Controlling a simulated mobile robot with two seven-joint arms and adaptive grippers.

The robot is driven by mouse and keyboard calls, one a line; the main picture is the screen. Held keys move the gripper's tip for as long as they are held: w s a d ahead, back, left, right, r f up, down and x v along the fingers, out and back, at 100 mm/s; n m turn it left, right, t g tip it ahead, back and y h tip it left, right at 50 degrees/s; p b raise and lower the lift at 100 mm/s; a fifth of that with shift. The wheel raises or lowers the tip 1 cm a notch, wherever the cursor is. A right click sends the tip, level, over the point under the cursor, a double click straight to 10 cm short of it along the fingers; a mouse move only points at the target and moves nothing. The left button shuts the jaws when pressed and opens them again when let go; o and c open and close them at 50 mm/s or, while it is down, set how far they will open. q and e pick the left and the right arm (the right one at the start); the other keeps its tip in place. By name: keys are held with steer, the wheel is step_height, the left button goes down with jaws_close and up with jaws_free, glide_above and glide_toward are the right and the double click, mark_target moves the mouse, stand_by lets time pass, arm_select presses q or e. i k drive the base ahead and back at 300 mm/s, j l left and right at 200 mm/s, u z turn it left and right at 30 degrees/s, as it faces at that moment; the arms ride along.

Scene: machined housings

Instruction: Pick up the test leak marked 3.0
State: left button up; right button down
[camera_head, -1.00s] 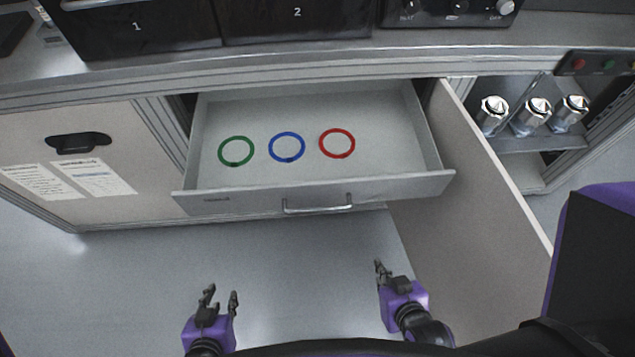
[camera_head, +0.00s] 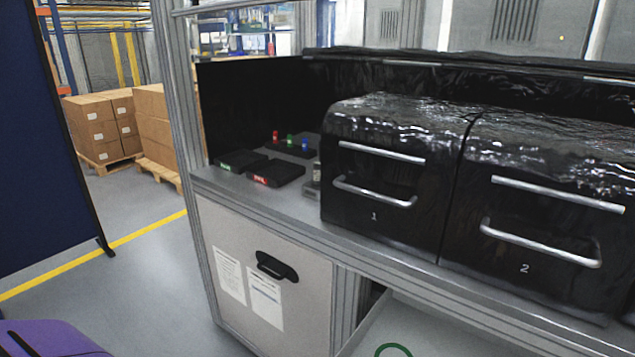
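Three small coloured pieces stand on a dark block (camera_head: 291,150) at the back left of the bench: a red one (camera_head: 276,137), a green one (camera_head: 290,140) and a blue one (camera_head: 305,145). They may be the test leaks, but no 3.0 marking can be read at this size. In front of them lie two flat black boxes, one with a green label (camera_head: 243,161) and one with a red label (camera_head: 276,173). Neither of my grippers is in view; only a purple part of my body shows at the bottom left.
Black chambers marked 1 (camera_head: 375,190) and 2 (camera_head: 545,215) fill the bench to the right. A small grey device (camera_head: 313,186) stands beside chamber 1. Floor at the left is clear; cartons stand behind.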

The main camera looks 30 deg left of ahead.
mark_target(316, 165)
steer(key=j+z, duration=0.25)
steer(key=z, duration=0.15)
steer(key=j+z, duration=0.35)
steer(key=k+j+z, duration=0.1)
steer(key=j, duration=0.25)
steer(key=k+j+z, duration=0.15)
steer(key=j, duration=0.2)
steer(key=j+z, duration=0.1)
steer(key=j, duration=0.2)
steer(key=k, duration=0.05)
